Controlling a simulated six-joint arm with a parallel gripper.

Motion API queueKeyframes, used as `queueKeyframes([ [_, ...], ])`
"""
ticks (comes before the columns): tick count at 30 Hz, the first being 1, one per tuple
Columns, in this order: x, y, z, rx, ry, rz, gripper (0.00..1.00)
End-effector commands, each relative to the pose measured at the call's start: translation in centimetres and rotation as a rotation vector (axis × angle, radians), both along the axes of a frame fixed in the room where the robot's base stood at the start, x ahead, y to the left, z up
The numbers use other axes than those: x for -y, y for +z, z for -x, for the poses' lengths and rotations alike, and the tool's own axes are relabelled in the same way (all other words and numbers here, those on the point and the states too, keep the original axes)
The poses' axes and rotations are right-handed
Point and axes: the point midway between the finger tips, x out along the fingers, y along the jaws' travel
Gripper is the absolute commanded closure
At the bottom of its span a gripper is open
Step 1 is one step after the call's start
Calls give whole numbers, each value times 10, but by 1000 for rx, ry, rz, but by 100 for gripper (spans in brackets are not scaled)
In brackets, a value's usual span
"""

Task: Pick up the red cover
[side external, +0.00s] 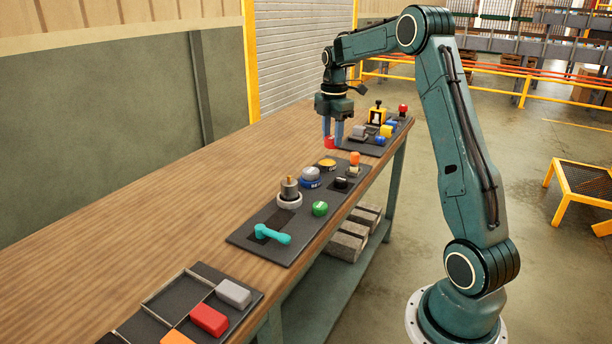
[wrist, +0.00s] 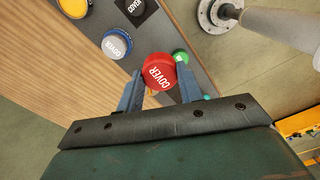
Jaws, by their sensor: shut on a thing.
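The red cover (wrist: 159,71) is a round red piece with the word COVER on its top. In the wrist view it sits between the two blue fingers of my gripper (wrist: 160,83), which is shut on it. In the side view my gripper (side external: 332,134) is over the bench, and the red cover (side external: 330,142) shows between its fingertips. It looks held above the bench, between the middle and far panels. The fingers hide part of its sides.
A far panel (side external: 362,148) holds several parts. A near tray (side external: 205,272) holds coloured blocks. The bench's left side is clear.

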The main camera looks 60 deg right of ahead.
Motion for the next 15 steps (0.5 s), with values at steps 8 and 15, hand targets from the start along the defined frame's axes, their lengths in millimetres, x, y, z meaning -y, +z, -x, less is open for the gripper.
queueKeyframes([
  [8, 0, 25, 0, 1, 0, 0, 85],
  [15, 0, 27, 0, 0, 0, 0, 85],
])
